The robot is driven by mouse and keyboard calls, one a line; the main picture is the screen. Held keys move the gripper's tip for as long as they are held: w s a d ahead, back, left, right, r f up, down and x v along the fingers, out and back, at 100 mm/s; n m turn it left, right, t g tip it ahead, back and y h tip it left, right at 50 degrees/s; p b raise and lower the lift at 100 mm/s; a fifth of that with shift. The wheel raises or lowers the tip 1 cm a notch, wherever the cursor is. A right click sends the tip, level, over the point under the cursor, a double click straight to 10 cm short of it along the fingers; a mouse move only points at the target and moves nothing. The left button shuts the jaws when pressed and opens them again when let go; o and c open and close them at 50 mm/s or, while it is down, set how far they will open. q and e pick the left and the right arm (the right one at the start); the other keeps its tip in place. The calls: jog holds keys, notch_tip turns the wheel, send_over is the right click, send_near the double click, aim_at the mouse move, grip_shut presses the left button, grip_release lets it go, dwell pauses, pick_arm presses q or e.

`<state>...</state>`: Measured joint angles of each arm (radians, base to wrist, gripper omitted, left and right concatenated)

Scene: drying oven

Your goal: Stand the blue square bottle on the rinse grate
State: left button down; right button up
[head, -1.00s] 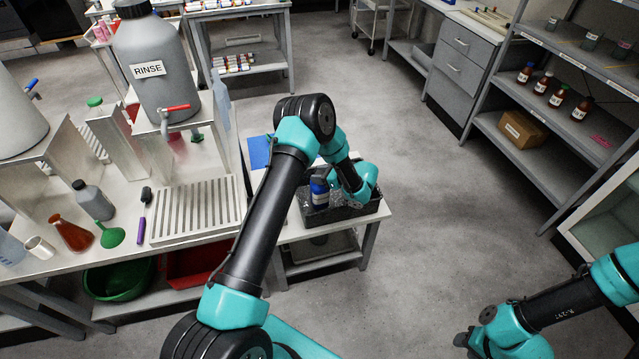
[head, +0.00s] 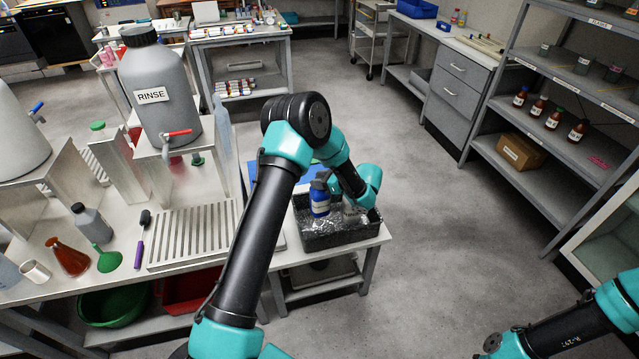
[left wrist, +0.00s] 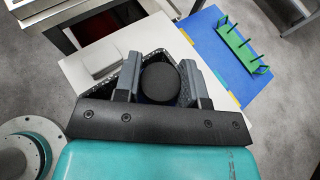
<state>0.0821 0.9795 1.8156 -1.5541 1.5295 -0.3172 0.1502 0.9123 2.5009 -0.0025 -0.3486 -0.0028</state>
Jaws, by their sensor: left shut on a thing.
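The blue square bottle (head: 320,203) has a white label and stands roughly upright at the left end of a dark bin (head: 345,237) on the small side table. My left gripper (head: 322,182) is shut on its top. In the left wrist view the bottle's round black cap (left wrist: 160,83) sits between the two fingers of my left gripper (left wrist: 161,80). Whether its base is clear of the bin floor is hidden. The rinse grate (head: 190,238), with pale slats, lies on the bench left of the bin and is empty. My right gripper is below the frame.
A grey RINSE tank (head: 158,90) with a red tap stands behind the grate. A blue mat (left wrist: 232,55) holds a green rack (left wrist: 243,48).

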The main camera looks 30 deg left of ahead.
pick_arm(q)
jog(key=shift+r, duration=0.1)
dwell(0.3)
jog(key=shift+s+d+r, duration=0.2)
jog(key=shift+s+r, duration=0.05)
jog(key=s+d+r, duration=0.6)
jog(key=s+r, duration=0.3)
jog(key=s, duration=0.3)
jog(key=shift+s+d+r, duration=0.2)
jog(key=shift+d+r, duration=0.05)
jog(key=shift+r, duration=0.05)
jog(key=shift+a, duration=0.1)
